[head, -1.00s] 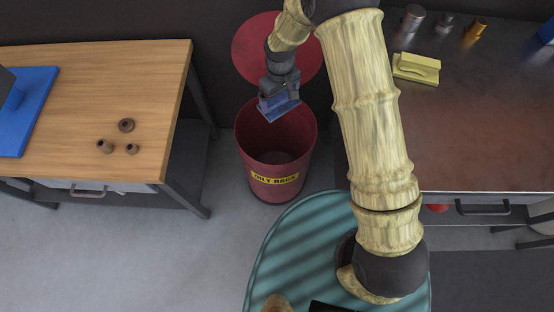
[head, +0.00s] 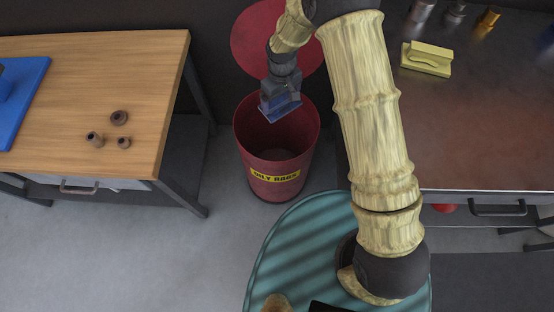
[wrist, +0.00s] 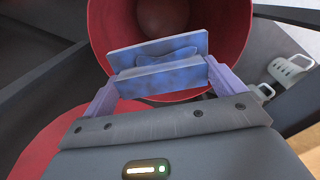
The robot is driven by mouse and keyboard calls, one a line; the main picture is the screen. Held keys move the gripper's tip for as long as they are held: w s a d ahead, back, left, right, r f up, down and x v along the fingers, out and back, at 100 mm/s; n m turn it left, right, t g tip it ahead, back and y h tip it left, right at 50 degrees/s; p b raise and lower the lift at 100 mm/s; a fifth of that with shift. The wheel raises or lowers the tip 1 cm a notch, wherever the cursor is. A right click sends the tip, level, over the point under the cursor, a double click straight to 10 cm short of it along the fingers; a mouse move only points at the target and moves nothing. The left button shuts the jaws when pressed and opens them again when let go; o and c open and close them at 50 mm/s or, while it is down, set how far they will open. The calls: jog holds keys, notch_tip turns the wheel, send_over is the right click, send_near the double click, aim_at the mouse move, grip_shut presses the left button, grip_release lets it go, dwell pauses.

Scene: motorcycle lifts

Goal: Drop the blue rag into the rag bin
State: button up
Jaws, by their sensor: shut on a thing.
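The red rag bin (head: 262,178), with a yellow "OILY RAGS" label, stands open on the floor between two benches. My gripper (head: 282,108) is over the bin's mouth, near its back rim. It is shut on the blue rag (head: 287,112), a small folded, mottled blue piece. In the wrist view the rag (wrist: 160,75) lies between the two fingers of my gripper (wrist: 160,82), with the bin's red inside (wrist: 225,25) behind it. The rag hides part of the bin's mouth there. The visible bin floor looks bare.
The bin's round red lid (head: 262,40) is raised behind it. A wooden bench (head: 90,60) with several small brown parts and a blue mat (head: 25,110) stands left. A dark bench (head: 470,140) with a yellow block (head: 427,58) stands right.

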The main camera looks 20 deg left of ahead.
jog(key=shift+f+b, duration=0.9)
jog(key=shift+f, duration=0.6)
jog(key=shift+w, duration=0.1)
jog(key=o, duration=0.8)
jog(key=shift+c, duration=0.2)
jog(key=shift+r, duration=0.1)
notch_tip(320, 180, up, 17)
jog(key=p, duration=0.2)
jog(key=shift+s+a+r+p, duration=0.15)
jog(key=shift+s+p, duration=0.1)
jog(key=shift+p, duration=0.05)
